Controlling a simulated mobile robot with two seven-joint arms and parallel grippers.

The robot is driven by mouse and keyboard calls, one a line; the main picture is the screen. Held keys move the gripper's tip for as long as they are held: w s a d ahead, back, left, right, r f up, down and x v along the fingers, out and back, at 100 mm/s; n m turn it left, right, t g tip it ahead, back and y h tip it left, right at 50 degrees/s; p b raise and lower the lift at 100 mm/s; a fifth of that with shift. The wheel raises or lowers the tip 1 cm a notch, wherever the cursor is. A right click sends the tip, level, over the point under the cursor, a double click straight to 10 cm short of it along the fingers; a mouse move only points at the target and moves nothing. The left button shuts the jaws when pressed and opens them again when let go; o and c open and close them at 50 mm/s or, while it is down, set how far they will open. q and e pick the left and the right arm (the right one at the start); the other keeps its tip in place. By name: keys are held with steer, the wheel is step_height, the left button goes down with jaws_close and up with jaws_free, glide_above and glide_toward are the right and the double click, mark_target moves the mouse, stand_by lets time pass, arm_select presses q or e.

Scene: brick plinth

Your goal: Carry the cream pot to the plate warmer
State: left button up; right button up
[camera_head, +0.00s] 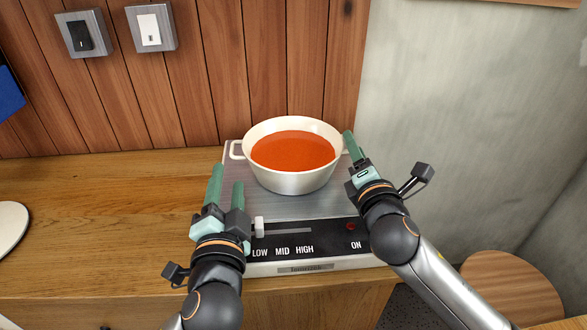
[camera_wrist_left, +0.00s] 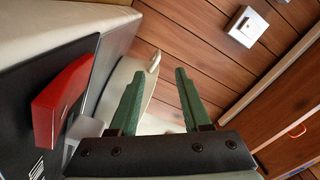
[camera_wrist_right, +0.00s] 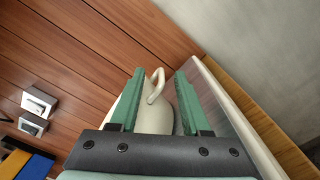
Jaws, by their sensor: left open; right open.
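The cream pot (camera_head: 292,181), filled with orange-red soup, stands upright on the steel top of the plate warmer (camera_head: 312,206). Its left handle (camera_head: 235,150) is free in the head view. My left gripper (camera_head: 228,176) is open and empty, in front of and left of the pot; the pot also shows beyond its fingers in the left wrist view (camera_wrist_left: 122,76). My right gripper (camera_head: 350,143) is open at the pot's right side. In the right wrist view the pot's handle (camera_wrist_right: 155,88) lies between its fingers. The head view largely hides that handle.
The warmer's front panel has a pale slider (camera_head: 259,227) and LOW, MID, HIGH and ON marks. A wood wall with two switches (camera_head: 150,29) is behind, a grey wall (camera_head: 450,120) at right.

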steer(key=s, duration=0.3)
steer(key=s+d, duration=0.1)
steer(key=s, duration=0.7)
steer(key=shift+s+d, duration=0.15)
steer(key=shift+d, duration=0.15)
steer(key=shift+r, duration=0.1)
